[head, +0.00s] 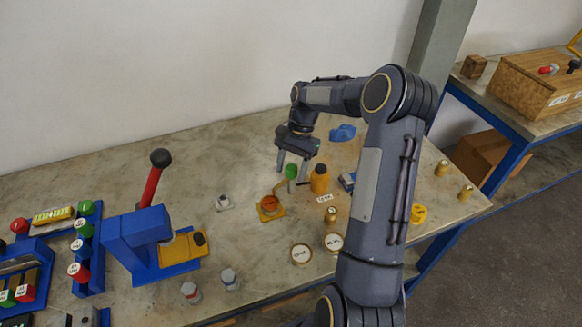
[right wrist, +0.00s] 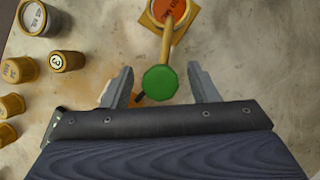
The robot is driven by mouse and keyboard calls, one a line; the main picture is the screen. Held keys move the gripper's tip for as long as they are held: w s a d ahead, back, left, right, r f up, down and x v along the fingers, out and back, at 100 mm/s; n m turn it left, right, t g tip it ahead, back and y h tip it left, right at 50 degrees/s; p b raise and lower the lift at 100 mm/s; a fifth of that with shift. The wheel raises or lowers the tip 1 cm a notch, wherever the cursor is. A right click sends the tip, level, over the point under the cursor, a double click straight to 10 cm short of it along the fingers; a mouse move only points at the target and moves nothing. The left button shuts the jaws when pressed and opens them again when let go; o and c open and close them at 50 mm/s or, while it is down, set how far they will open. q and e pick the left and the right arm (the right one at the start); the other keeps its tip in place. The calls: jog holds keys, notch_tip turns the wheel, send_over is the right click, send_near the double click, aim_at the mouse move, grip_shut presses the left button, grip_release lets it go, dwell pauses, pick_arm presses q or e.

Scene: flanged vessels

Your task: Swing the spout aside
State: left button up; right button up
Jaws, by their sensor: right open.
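The spout is a tan arm (right wrist: 166,42) with a round green knob (right wrist: 160,82) at its end. It comes off a vessel with an orange-red top (right wrist: 168,9) on a yellow square base. In the head view the green knob (head: 291,171) stands near the middle of the bench, and the vessel (head: 269,207) is nearer the front. My right gripper (head: 291,165) is over the knob, pointing down. In the right wrist view the open gripper (right wrist: 159,72) has a finger on each side of the knob, with gaps showing. My left gripper is out of view.
An orange bottle (head: 320,179) stands close to the right of the knob. A blue lever press (head: 144,237) is at left. Two round lidded pots (head: 301,254) and small brass weights (head: 331,214) are toward the front. A blue cloth-like thing (head: 343,133) lies behind.

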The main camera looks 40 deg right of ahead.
grip_shut()
dwell(0.3)
jog(key=shift+m, duration=0.3)
jog(key=m+t, duration=0.2)
jog(key=m, duration=0.2)
jog(key=shift+r+m, duration=0.1)
jog(key=shift+m, duration=0.2)
jog(key=m+t+p, duration=0.1)
jog(key=m, duration=0.2)
jog(key=shift+m, duration=0.3)
jog(key=m+t+h+p, duration=0.1)
jog(key=m, duration=0.2)
jog(key=shift+r+m+t, duration=0.1)
jog(key=shift+m+t, duration=0.2)
jog(key=shift+m+t+h+p, duration=0.4)
jog(key=shift+m+h+p, duration=0.3)
jog(key=shift+m+p, duration=1)
jog(key=shift+m, duration=0.5)
